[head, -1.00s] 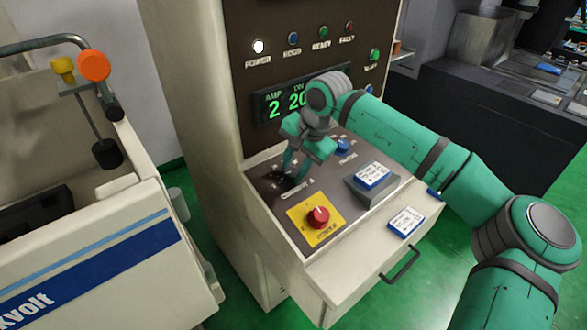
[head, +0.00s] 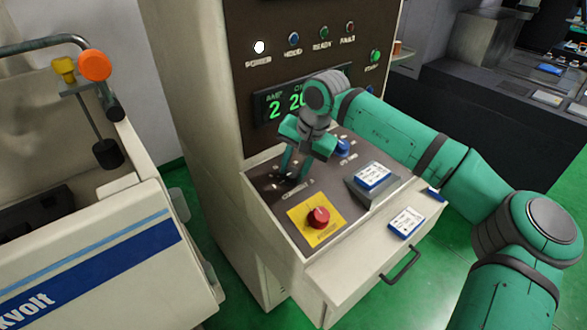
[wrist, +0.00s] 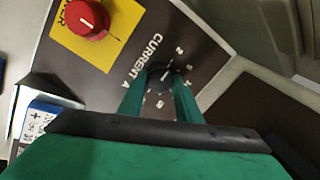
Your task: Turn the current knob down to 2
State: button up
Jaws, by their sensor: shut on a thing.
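The current knob (wrist: 160,76) is a dark knob on the sloping brown panel, with the label "CURRENT A" and white numbers around it. My gripper (head: 292,172) reaches down to it from above, and its two green fingers (wrist: 163,100) are shut on the knob's sides in the wrist view. The knob is largely hidden by the fingers in the head view, and I cannot read its pointer clearly.
A red power knob (head: 318,217) on a yellow plate sits in front of the current knob. A blue-and-white box (head: 373,176) rests at the panel's right, and another (head: 407,222) lies on the front ledge.

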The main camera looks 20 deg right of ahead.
jog(key=o, duration=1)
jog(key=shift+a, duration=0.15)
jog(key=shift+o, duration=0.2)
jog(key=shift+s+d+r, duration=0.1)
jog(key=shift+d+r, duration=0.1)
jog(key=v, duration=1)
jog(key=shift+a, duration=0.3)
